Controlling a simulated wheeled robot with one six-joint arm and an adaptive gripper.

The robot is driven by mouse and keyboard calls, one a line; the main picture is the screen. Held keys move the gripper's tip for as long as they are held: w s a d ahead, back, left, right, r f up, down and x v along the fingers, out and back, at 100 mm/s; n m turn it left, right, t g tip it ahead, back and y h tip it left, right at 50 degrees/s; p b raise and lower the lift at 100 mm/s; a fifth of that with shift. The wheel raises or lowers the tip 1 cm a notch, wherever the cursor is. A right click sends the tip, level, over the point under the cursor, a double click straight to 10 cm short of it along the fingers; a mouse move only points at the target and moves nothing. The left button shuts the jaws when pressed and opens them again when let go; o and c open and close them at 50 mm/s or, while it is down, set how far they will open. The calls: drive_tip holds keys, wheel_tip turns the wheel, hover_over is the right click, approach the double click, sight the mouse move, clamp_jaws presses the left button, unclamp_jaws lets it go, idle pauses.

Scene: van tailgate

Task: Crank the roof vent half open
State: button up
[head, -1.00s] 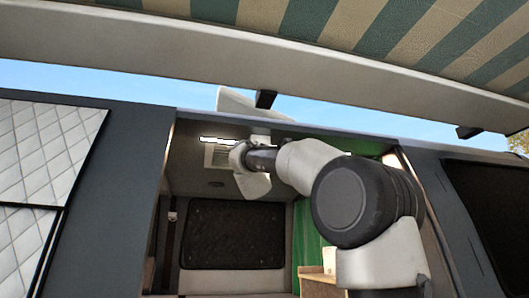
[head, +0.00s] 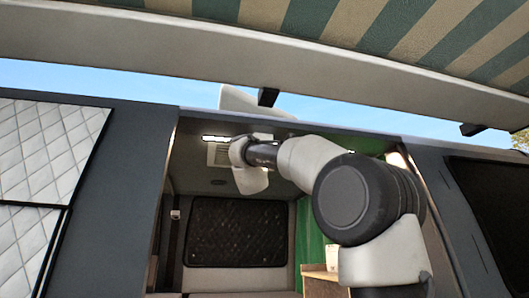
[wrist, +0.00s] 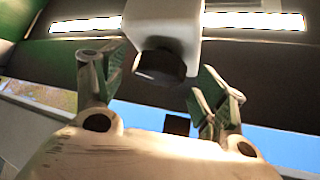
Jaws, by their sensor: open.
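A white housing (wrist: 168,22) with a dark round knob (wrist: 160,66) under it, likely the vent's crank, shows in the wrist view. My gripper (wrist: 160,58) is open, with one finger on each side of the knob. I see no clear contact between fingers and knob. In the head view, a pale vent lid (head: 252,103) stands tilted up above the van roof. A pale louvred grille (head: 217,155) is on the ceiling inside, partly behind my wrist. My fingers and the knob cannot be made out in the head view.
A bright light strip (wrist: 255,20) runs along the ceiling beside the housing. The roof edge (head: 300,128) and striped awning (head: 400,35) lie above my arm. A green curtain (head: 310,235) and wooden cabinet (head: 320,285) are at the right inside the doorway.

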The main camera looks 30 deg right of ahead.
drive_tip(key=v, duration=1.1)
drive_tip(key=shift+s+a, duration=0.2)
drive_tip(key=shift+s, duration=0.1)
